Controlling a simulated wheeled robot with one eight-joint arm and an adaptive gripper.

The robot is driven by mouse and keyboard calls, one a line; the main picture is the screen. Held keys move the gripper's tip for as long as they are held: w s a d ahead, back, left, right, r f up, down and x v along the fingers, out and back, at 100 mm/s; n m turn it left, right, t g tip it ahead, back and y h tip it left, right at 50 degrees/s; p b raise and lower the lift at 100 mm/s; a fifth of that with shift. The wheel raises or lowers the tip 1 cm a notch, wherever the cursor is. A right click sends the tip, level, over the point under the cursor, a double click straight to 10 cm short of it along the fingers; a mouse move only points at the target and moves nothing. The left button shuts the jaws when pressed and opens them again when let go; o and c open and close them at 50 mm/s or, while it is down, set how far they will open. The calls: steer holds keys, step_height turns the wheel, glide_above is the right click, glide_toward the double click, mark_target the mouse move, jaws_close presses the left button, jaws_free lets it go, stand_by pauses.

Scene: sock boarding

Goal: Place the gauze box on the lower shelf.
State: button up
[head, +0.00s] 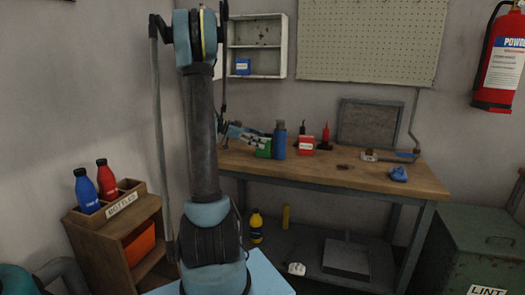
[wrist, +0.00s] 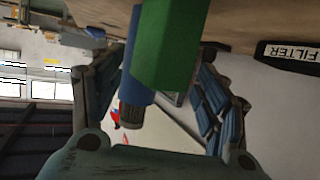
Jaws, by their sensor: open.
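A green box (head: 264,147) with a pale label stands on the workbench; the label is too small to read, so I cannot confirm it is the gauze box. My gripper (head: 247,134) is open at the green box's left side, partly hidden by my arm. In the wrist view the green box (wrist: 172,45) shows between my open fingers (wrist: 153,85), with a blue bottle (wrist: 133,92) beyond it; I cannot tell whether they touch. The wall cabinet (head: 284,48) has an upper and a lower compartment; a small blue labelled box (head: 243,66) sits in the lower one.
The blue bottle (head: 279,141) stands close right of the green box, then a red box (head: 306,146). A blue cloth (head: 398,173) lies on the workbench (head: 350,177). Beneath it is a low shelf (head: 325,267) holding several items. A bottle caddy (head: 122,205) stands at left.

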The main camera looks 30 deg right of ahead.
steer(key=c, duration=1.5)
steer(key=shift+c, duration=0.2)
